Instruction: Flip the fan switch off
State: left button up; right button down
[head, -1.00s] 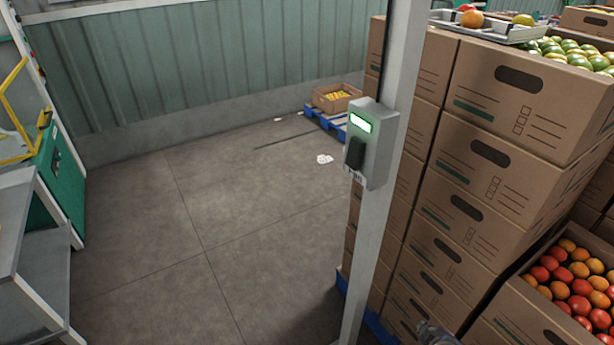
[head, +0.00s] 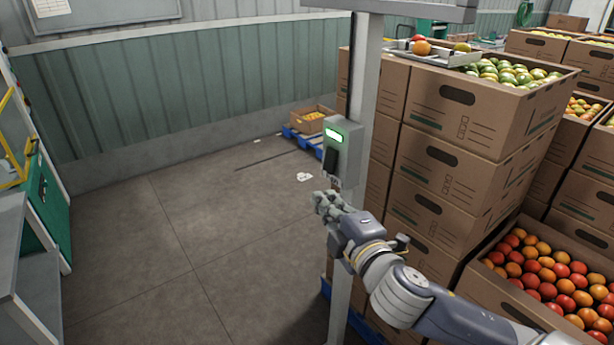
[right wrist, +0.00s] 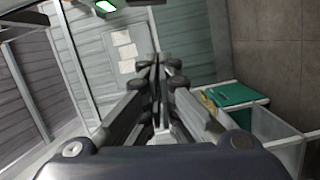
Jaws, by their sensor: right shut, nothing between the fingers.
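A grey switch box (head: 343,146) is mounted on an upright metal post in the head view. It has a lit green-and-white label at the top and a dark rocker switch (head: 331,160) on its front face. My right gripper (head: 325,203) is shut and empty, just below the switch box and apart from the rocker. In the right wrist view its closed fingers (right wrist: 157,65) point ahead, and the box's lit green label (right wrist: 106,6) shows at the top left edge. The rocker's exact tilt is too small to tell. My left gripper is out of view.
An open box of red tomatoes (head: 480,283) is lower right. A grey-and-green machine (head: 42,215) stands at the left.

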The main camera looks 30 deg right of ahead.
aim_at(331, 161)
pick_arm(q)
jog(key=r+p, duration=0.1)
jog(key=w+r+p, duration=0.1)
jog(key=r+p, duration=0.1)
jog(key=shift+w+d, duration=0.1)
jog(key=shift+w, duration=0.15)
pick_arm(e)
jog(key=w+d+f, duration=0.1)
jog(key=w+d, duration=0.4)
jog(key=w, duration=0.5)
jog(key=shift+w+d, duration=0.15)
jog(key=shift+d, duration=0.2)
jog(key=shift+f, duration=0.1)
